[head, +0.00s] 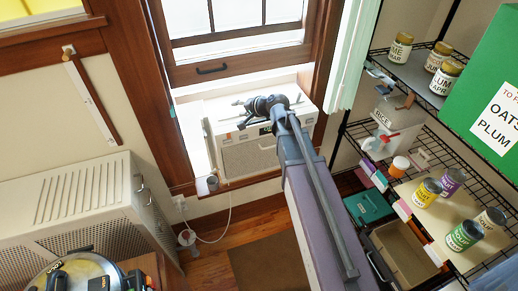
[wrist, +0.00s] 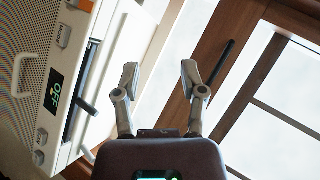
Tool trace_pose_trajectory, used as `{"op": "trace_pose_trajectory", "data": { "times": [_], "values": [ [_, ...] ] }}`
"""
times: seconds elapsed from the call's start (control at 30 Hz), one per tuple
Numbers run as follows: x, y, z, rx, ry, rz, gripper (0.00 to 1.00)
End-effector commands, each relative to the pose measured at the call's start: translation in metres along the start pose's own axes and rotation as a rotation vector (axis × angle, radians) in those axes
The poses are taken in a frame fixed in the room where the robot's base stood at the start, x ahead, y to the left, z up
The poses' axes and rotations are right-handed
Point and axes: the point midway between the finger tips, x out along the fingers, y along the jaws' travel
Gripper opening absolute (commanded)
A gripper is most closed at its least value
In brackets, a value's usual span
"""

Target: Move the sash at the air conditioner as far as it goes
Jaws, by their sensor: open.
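The window sash (head: 250,65) is a brown wooden frame with panes, above the air conditioner. A dark bar handle (head: 212,70) is on its bottom rail. In the wrist view the sash rail (wrist: 207,50) and its handle (wrist: 221,62) are right of my gripper. The white air conditioner (head: 250,158) sits in the window opening below the sash; in the wrist view it (wrist: 60,75) is at the left, its display reading OFF. My gripper (head: 243,112) is over the air conditioner, below the handle in the head view. In the wrist view my gripper (wrist: 160,78) is open and empty.
Wire shelves with jars (head: 401,48), cans (head: 465,236) and bins stand at the right, beside a pale green curtain (head: 352,55). A large beige vented unit (head: 75,205) is at the lower left.

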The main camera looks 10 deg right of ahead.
Motion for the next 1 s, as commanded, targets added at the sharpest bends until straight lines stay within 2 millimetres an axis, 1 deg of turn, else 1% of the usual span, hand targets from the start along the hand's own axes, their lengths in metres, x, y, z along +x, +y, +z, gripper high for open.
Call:
{"op": "trace_pose_trajectory", "data": {
  "times": [0.03,0.4,0.8,1.0],
  "values": [
    [-0.002,0.008,0.005,-0.019,-0.011,0.020,0.54],
    [-0.015,0.051,0.031,-0.141,-0.093,0.166,0.54],
    [-0.034,0.098,0.054,-0.251,-0.181,0.326,0.54],
    [-0.044,0.116,0.063,-0.293,-0.219,0.394,0.54]
  ]
}}
